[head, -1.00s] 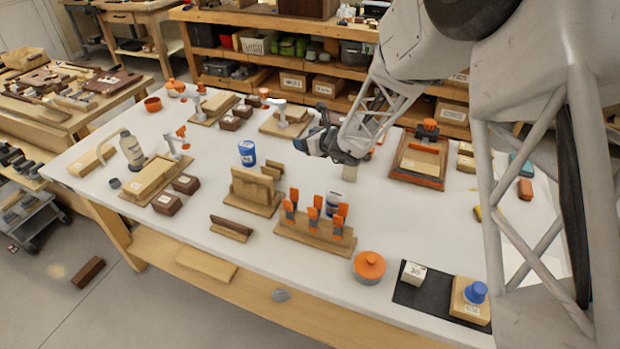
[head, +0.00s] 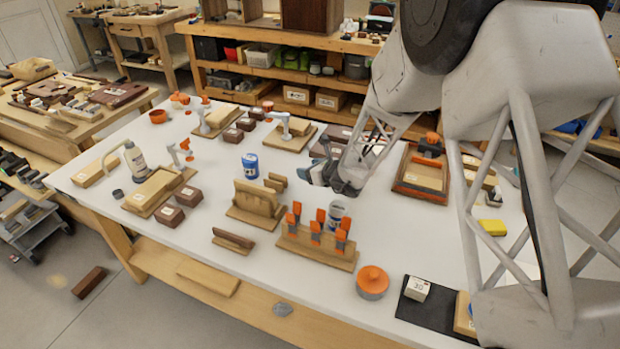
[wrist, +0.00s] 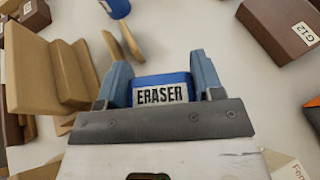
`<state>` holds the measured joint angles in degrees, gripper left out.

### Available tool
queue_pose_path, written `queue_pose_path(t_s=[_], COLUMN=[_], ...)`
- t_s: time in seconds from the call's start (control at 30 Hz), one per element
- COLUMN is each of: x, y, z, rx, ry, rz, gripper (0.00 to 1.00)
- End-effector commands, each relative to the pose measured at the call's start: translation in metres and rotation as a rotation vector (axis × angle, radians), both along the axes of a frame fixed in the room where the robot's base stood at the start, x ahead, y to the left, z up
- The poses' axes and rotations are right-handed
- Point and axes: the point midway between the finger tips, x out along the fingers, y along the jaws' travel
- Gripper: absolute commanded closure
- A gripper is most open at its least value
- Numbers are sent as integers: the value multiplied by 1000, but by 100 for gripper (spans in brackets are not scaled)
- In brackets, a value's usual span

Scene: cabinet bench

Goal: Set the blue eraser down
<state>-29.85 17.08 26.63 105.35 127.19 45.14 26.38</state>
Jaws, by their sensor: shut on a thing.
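The blue eraser (wrist: 160,88), with a white label reading ERASER, sits between the two blue-grey fingers of my gripper (wrist: 158,74) in the wrist view. The fingers are shut on its sides. In the head view my gripper (head: 322,173) is low over the middle of the white table (head: 400,235), right of the blue can (head: 250,166). The eraser cannot be made out there. Whether its underside touches the table is hidden.
A stepped wooden block (wrist: 48,65) stands left of the gripper in the wrist view. A dark brown box (wrist: 282,28) lies at upper right. In the head view an orange-handled clamp rack (head: 315,247) and a wooden tray (head: 420,178) are nearby. White table shows ahead of the eraser.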

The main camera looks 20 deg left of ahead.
Motion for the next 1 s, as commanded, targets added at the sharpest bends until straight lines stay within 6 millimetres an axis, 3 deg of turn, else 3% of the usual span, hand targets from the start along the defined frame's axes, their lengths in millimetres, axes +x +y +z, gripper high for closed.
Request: queue_pose_path(t_s=[0.4,1.0], x=[0,0], y=[0,0], z=[-35,-42], rx=[0,0], ry=[2,0], rz=[-1,1], gripper=[63,63])
